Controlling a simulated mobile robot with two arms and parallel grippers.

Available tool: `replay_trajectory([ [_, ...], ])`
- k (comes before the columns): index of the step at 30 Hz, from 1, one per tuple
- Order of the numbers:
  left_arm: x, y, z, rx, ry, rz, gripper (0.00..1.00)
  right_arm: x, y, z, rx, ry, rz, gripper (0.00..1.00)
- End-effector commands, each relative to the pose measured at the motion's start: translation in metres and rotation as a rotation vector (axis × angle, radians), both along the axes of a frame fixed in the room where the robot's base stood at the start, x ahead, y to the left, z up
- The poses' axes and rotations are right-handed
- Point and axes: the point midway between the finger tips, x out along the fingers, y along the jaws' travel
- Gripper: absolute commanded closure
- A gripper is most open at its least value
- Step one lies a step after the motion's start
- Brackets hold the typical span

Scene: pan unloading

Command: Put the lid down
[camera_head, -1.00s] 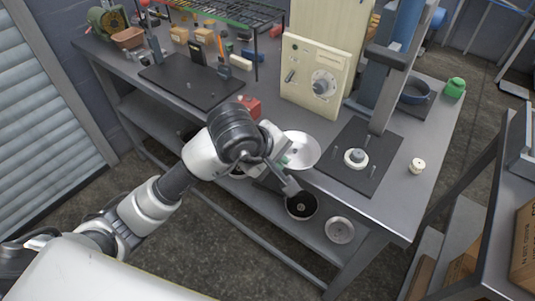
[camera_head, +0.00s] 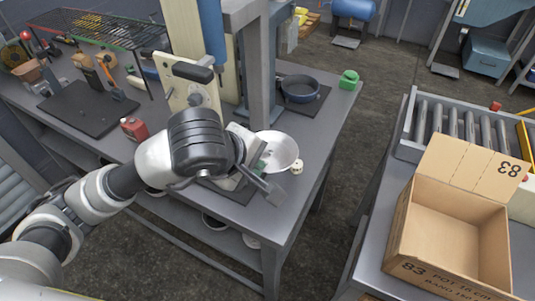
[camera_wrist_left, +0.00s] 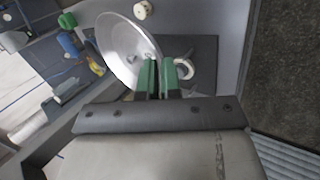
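The lid, a shiny silver disc (camera_head: 283,152), is held tilted above the workbench's front right part, beside my left gripper (camera_head: 262,170). In the left wrist view the lid (camera_wrist_left: 122,45) stands out to the left of the green fingertips (camera_wrist_left: 165,76), which appear closed on its small knob. A dark blue pan (camera_head: 300,88) sits on a dark mat at the back right of the bench. My right gripper is not in view.
A small cream knob (camera_head: 297,167) stands on the bench close to the lid. A dark mat (camera_wrist_left: 203,50) with a white ring (camera_wrist_left: 184,68) lies below the gripper. A press column rises behind. An open cardboard box (camera_head: 455,225) stands at right. A green object (camera_head: 349,78) sits near the bench corner.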

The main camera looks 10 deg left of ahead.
Motion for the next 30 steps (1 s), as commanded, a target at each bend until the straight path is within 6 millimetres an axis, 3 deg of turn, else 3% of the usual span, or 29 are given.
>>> replay_trajectory([
  [5,0.011,0.019,-0.01,0.003,0.008,0.011,1.0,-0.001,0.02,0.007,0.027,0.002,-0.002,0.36],
  [12,0.042,0.064,-0.042,0.003,0.007,0.012,1.0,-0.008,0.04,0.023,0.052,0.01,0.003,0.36],
  [19,0.064,0.092,-0.064,0.0,0.004,0.006,1.0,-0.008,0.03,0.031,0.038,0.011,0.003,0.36],
  [23,0.066,0.097,-0.07,0.0,0.003,0.004,1.0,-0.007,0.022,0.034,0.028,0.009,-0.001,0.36],
  [30,0.066,0.097,-0.102,-0.001,0.004,0.004,1.0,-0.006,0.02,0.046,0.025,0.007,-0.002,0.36],
])
